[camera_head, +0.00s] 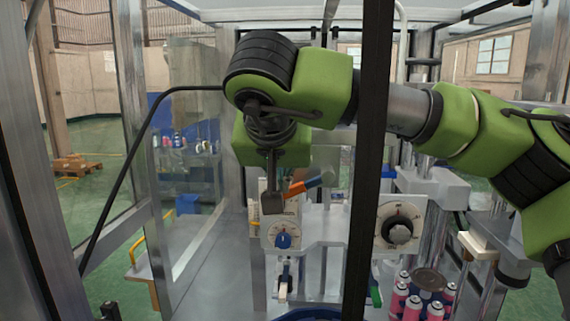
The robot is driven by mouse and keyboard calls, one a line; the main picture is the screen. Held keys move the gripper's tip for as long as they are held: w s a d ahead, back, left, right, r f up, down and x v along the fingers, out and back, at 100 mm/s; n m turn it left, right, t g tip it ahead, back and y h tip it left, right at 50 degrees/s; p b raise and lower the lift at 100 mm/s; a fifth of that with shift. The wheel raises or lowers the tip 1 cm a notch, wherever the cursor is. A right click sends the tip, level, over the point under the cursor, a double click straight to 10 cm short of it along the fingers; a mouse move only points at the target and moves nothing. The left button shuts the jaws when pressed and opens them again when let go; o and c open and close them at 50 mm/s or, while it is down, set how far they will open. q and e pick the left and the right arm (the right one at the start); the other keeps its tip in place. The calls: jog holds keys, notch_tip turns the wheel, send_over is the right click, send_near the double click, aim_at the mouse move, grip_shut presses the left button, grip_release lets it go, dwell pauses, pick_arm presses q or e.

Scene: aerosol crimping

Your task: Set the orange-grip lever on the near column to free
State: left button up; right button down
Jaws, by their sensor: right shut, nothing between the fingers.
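A lever with an orange grip (297,188) sticks out above the left dial plate, tilted with its orange part lower at the left. A blue part (314,182) joins it at its upper right end. My right gripper (271,206) points down just left of the orange grip, with its fingers together and nothing between them. The gripper looks very close to the grip; I cannot tell whether they touch. The markings by the lever are too small to read. My left gripper does not show.
Below are a dial with a blue knob (283,241) and a dial with a black knob (399,231). Pink cans (412,307) stand at the lower right. A dark upright frame post (367,170) crosses the view in front. A blue round rim (310,314) shows at the bottom.

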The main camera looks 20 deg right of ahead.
aim_at(286, 198)
jog(key=f, duration=0.1)
jog(key=f+b, duration=0.1)
jog(key=w+d+f, duration=0.1)
jog(key=shift+f+b, duration=0.1)
jog(key=shift+b, duration=0.2)
jog(key=shift+s+f, duration=0.1)
jog(key=shift+s+f+b, duration=0.1)
jog(key=shift+s+b, duration=0.05)
jog(key=shift+b, duration=0.15)
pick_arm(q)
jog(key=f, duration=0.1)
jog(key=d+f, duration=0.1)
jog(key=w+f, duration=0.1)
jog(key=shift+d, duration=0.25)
pick_arm(e)
jog(key=shift+d+f, duration=0.3)
jog(key=shift+s, duration=0.15)
